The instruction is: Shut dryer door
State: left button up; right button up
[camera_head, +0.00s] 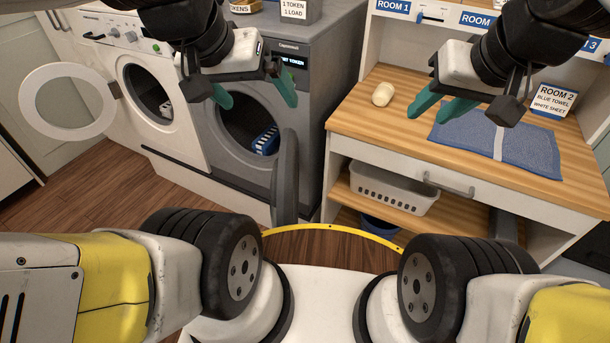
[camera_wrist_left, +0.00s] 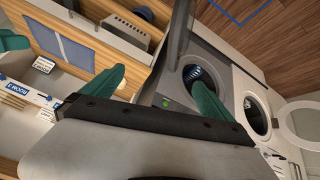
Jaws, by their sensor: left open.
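Two front-loading machines stand side by side, and no label I can read says which is the dryer. The grey machine (camera_head: 222,150) has a blue-and-white item in its drum. Its dark grey door (camera_head: 287,175) stands wide open, seen nearly edge-on; it also shows in the left wrist view (camera_wrist_left: 180,32). The white machine's round door (camera_head: 68,101) is also open, swung left. My left gripper (camera_head: 256,96) is open and empty in front of the grey machine's upper front, above its opening. My right gripper (camera_head: 440,106) is open and empty above the wooden counter.
The wooden counter (camera_head: 353,117) at right holds a soap-like bar (camera_head: 382,94), a folded blue towel (camera_head: 530,150) and a ROOM 2 card (camera_head: 553,100). A white basket (camera_head: 393,188) sits on the shelf below. Wooden floor (camera_head: 110,195) is clear in front of the white machine.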

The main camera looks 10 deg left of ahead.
aim_at(284, 189)
jog(key=l+u, duration=0.25)
jog(key=u, duration=0.15)
jog(key=i+l+u, duration=0.1)
jog(key=l+u, duration=0.2)
jog(key=u, duration=0.15)
jog(key=k+l+u, duration=0.1)
jog(key=k+u, duration=0.2)
jog(key=k, duration=0.4)
